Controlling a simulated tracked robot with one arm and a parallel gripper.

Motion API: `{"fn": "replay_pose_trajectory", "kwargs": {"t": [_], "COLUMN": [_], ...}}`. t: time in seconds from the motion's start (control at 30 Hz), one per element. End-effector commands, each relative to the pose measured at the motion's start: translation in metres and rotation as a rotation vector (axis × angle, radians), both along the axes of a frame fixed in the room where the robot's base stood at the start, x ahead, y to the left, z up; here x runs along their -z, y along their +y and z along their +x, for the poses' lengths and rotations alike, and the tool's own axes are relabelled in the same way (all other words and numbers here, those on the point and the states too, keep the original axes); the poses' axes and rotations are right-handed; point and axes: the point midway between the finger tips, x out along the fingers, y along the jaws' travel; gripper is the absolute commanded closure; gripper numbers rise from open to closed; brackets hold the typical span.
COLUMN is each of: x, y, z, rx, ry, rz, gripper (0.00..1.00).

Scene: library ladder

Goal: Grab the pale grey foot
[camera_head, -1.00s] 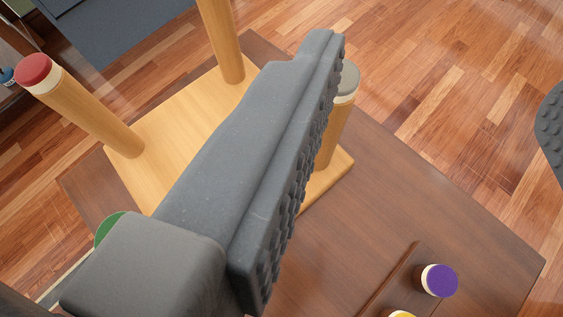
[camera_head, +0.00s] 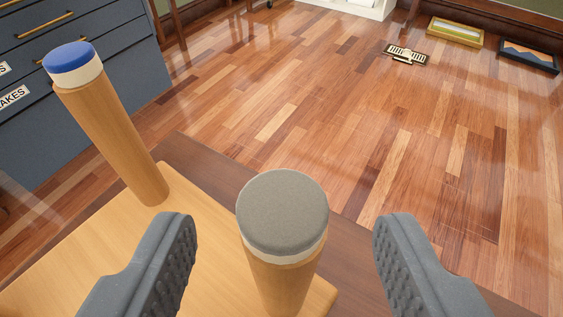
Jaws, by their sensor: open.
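The pale grey foot (camera_head: 283,212) is a round grey cap with a cream band below it, on top of a wooden leg (camera_head: 282,284). The leg stands up from a pale wooden board (camera_head: 213,262). My gripper (camera_head: 285,235) is open, one finger on each side of the foot with clear gaps. The fingers do not appear to touch it. A second leg with a blue foot (camera_head: 69,57) stands at the left, leaning in the picture. The lower part of the grey-footed leg is cut off by the frame.
A dark wooden tabletop (camera_head: 205,160) lies under the board. Behind it is open plank floor. A blue-grey drawer cabinet (camera_head: 130,60) stands at the upper left. A floor vent (camera_head: 406,54) and two framed trays, one yellowish (camera_head: 455,32), lie at the far right.

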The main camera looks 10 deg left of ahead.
Motion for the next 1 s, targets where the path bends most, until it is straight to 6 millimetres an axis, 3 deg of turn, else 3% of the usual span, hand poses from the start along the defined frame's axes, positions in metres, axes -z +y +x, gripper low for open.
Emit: {"fn": "replay_pose_trajectory", "kwargs": {"t": [0.23,0.6,0.83,1.0], "x": [0.005,0.018,0.018,0.018], "y": [0.004,0.013,0.013,0.013], "z": [0.012,0.05,0.051,0.05], "rx": [-0.001,0.0,0.0,0.0], "ry": [0.002,-0.001,-0.001,0.0], "rz": [0.001,0.0,0.0,0.0], "gripper": [0.45,0.45,0.45,0.93]}}
